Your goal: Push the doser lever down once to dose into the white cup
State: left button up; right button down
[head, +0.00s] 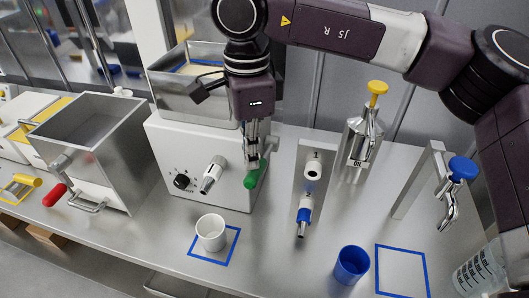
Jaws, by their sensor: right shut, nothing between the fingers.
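The doser is a white box (165,150) with a metal hopper on top, a black dial and a spout (212,174) on its front. Its lever has a green handle (256,176) at the right side of the box, pointing down and toward the front. The white cup (211,232) stands upright inside a blue square outline, in front of the doser and below the spout. I cannot see into it well. My right gripper (254,156) points down, shut and empty, just above the green handle. I cannot tell whether it touches the lever. My left gripper is out of view.
A blue cup (351,264) stands right of the white cup, beside an empty blue square (402,272). A tap plate (313,180), an oil dispenser (363,140), a blue-knobbed tap (461,170) and a clear measuring jug (478,272) stand right. A metal bin (92,135) with a red handle stands left.

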jog(key=shift+f, duration=0.1)
dwell(0.3)
notch_tip(320, 180, down, 13)
jog(key=b, duration=1)
notch_tip(320, 180, up, 13)
jog(key=p, duration=0.8)
jog(key=shift+r, duration=0.2)
notch_tip(320, 180, up, 5)
jog(key=p, duration=0.3)
dwell(0.6)
